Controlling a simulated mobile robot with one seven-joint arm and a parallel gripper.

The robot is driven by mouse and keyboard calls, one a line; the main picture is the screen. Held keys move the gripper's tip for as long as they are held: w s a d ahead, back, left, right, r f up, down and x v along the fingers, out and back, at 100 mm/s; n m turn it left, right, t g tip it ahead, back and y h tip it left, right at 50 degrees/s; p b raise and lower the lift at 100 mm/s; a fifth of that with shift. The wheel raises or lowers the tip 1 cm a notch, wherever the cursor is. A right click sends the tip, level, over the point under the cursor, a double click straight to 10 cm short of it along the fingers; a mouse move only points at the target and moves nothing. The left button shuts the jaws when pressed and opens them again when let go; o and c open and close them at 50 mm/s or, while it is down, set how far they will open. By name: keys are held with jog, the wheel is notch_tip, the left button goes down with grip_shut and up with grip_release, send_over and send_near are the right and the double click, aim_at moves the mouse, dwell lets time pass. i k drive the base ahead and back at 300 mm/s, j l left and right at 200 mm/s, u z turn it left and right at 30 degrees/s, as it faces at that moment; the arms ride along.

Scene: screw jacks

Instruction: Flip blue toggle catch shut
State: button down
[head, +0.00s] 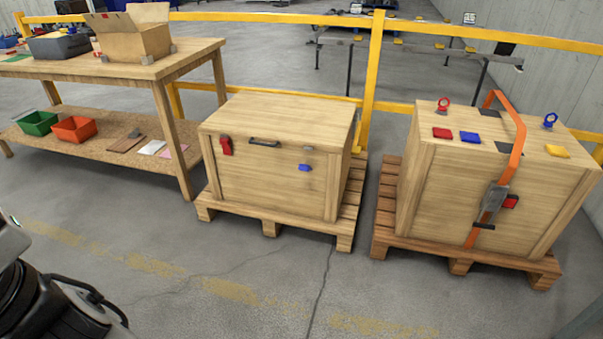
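The blue toggle catch (305,168) is on the front face of the middle wooden crate (265,185), toward its right side. Its blue lever appears to stick out from the face. A small grey metal piece (308,149) sits just above it near the lid edge, with a gap of bare wood between them. A red catch (226,146) is on the same face at the left, directly under a dark metal piece. Dark and white parts of my own body show at the lower left, well apart from the crate. I cannot make out gripper fingers there.
The middle crate has a black handle (264,143) and stands on a pallet (270,226). A strapped crate (490,180) stands on another pallet at right. A workbench (110,69) is at left, a yellow railing (373,60) behind. The floor in front is clear.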

aim_at(302, 167)
jog(key=i+l, duration=0.45)
jog(key=i, duration=0.15)
jog(key=i+l, duration=0.4)
jog(key=i, duration=0.25)
jog(key=i+l, duration=0.45)
jog(key=i, duration=0.15)
jog(key=u, duration=1.25)
